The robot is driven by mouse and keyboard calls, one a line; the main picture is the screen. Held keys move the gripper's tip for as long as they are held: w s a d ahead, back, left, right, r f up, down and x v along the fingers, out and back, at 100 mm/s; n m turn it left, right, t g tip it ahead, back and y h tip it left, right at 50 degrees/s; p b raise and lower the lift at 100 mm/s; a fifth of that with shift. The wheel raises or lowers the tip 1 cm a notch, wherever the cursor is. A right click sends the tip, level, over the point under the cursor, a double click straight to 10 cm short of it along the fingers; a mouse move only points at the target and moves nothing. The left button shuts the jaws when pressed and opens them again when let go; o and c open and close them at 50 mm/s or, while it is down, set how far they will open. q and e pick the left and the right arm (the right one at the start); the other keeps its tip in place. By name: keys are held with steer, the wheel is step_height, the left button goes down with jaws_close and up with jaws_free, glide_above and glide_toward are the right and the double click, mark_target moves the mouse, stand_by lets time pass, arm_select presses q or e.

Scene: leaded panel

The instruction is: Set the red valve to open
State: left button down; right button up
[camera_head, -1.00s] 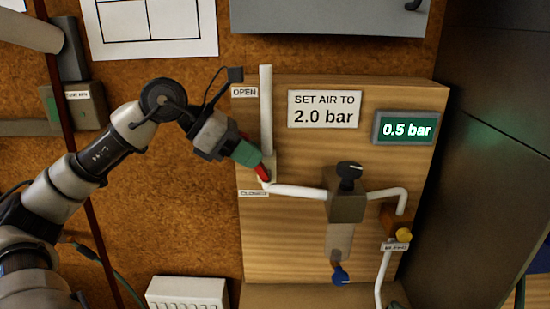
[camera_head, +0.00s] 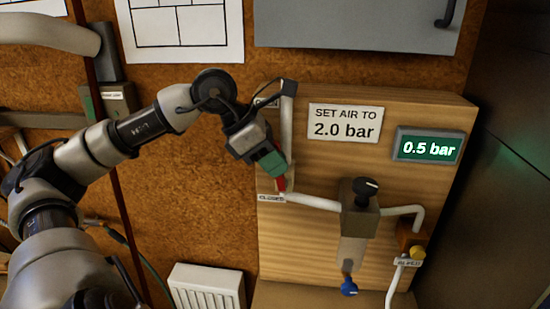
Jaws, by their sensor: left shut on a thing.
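A red valve handle (camera_head: 281,184) shows as a short red tip at the lower end of the upright white pipe (camera_head: 287,130) on the wooden board. My left gripper (camera_head: 276,172) is shut on the handle from the upper left, its green fingers hiding most of it. The visible red part is steep, leaning slightly to the left at its top. A CLOSED label (camera_head: 271,198) sits just below the valve. The OPEN label (camera_head: 267,101) higher up is mostly hidden behind my left wrist. My right gripper is not in view.
The board (camera_head: 400,105) carries a "SET AIR TO 2.0 bar" sign (camera_head: 344,123) and a display (camera_head: 428,147) reading 0.5 bar. A regulator with a black knob (camera_head: 366,188), a blue knob (camera_head: 349,288) and a yellow knob (camera_head: 417,253) sit to the right. A grey cabinet (camera_head: 360,25) hangs above.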

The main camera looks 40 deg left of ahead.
arm_select(q)
steer(key=c, duration=1.1)
jaws_free()
steer(key=shift+f, duration=0.1)
